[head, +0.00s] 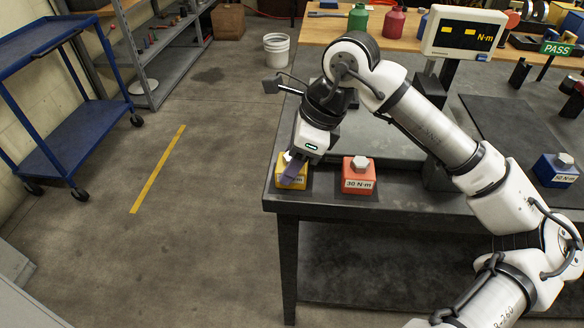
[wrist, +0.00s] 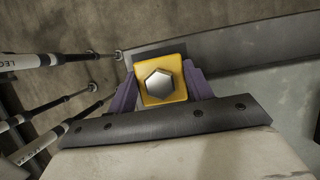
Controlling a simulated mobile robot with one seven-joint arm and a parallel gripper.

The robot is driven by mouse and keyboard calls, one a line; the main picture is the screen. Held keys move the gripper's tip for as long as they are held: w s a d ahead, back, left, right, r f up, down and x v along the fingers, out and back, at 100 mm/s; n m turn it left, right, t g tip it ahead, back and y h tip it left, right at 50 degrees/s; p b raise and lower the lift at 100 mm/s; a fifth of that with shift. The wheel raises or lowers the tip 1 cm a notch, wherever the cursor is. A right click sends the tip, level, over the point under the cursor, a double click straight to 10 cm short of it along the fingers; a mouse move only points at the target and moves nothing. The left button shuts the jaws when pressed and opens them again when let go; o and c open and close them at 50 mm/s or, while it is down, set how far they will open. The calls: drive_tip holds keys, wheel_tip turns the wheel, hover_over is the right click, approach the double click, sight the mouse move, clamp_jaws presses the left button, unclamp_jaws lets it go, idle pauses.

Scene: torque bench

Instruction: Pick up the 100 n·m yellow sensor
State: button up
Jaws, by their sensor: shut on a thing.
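The yellow sensor (head: 291,184) sits at the left front corner of the dark workbench, partly hidden by my gripper in the head view. In the wrist view the yellow sensor (wrist: 161,95) shows its square top and silver hex head, between two purple fingers. My gripper (head: 294,170) reaches down over it and is shut on it, with a finger on each side; it also shows in the wrist view (wrist: 162,92). The sensor appears to be at bench level; I cannot tell whether it is clear of its dark pad. Its label is mostly hidden.
A red 30 N·m sensor (head: 359,176) stands close to the right of my gripper. A blue sensor (head: 555,170) is at the far right. A display (head: 463,34) and a green PASS sign (head: 556,48) stand behind. Open floor lies left of the bench (head: 375,206).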

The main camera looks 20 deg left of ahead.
clamp_jaws()
drive_tip(key=shift+r, duration=0.15)
